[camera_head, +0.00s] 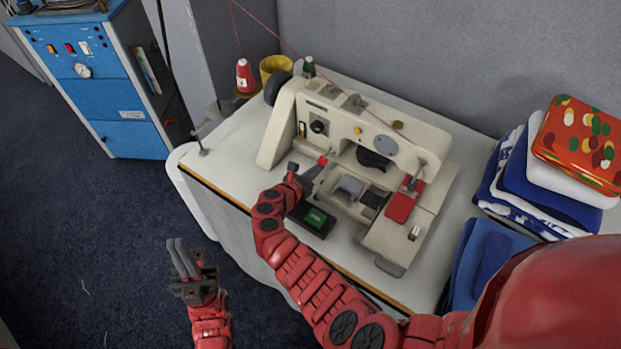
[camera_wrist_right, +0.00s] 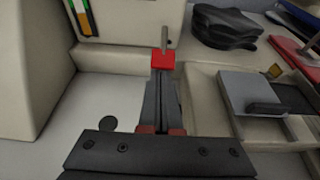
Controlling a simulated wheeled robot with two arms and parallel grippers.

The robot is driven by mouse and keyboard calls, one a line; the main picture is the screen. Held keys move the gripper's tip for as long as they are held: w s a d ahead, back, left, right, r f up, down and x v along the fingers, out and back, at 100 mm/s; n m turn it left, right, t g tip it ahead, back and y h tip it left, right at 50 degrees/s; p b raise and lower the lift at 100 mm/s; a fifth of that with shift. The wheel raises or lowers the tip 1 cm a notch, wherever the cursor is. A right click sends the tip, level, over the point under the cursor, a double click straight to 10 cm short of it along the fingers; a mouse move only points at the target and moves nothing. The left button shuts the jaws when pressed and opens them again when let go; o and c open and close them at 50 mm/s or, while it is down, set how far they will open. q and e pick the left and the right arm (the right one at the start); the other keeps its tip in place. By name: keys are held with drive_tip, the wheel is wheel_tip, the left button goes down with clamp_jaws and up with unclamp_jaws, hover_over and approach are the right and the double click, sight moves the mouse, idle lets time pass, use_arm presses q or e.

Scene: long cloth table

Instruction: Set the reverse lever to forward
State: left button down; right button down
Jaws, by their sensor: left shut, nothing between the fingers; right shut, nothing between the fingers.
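A cream sewing machine (camera_head: 285,125) stands on the white table. The reverse lever looks to be a small red block (camera_head: 322,160) low on its front. In the right wrist view the red lever (camera_wrist_right: 163,62) has a thin metal pin rising from it. My right gripper (camera_head: 314,172) is shut and empty, its fingertips (camera_wrist_right: 160,82) right in front of the lever. I cannot tell whether they touch it. The lever's lower part is hidden behind the fingers. My left gripper (camera_head: 177,244) is shut and empty, off the table's left front edge, over the dark carpet.
A red spool (camera_head: 244,76) and a yellow cup (camera_head: 275,66) stand behind the machine. A dark box with a green top (camera_head: 317,217) sits below my right wrist. Folded blue and white cloths (camera_head: 545,198) are stacked at right. A blue cabinet (camera_head: 100,90) stands at left.

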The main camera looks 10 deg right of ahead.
drive_tip(key=shift+w, duration=0.1)
idle(0.4)
drive_tip(key=shift+r+p, duration=0.25)
drive_tip(key=shift+p, duration=0.75)
drive_tip(key=shift+r+g+y, duration=0.1)
drive_tip(key=shift+g+y, duration=0.2)
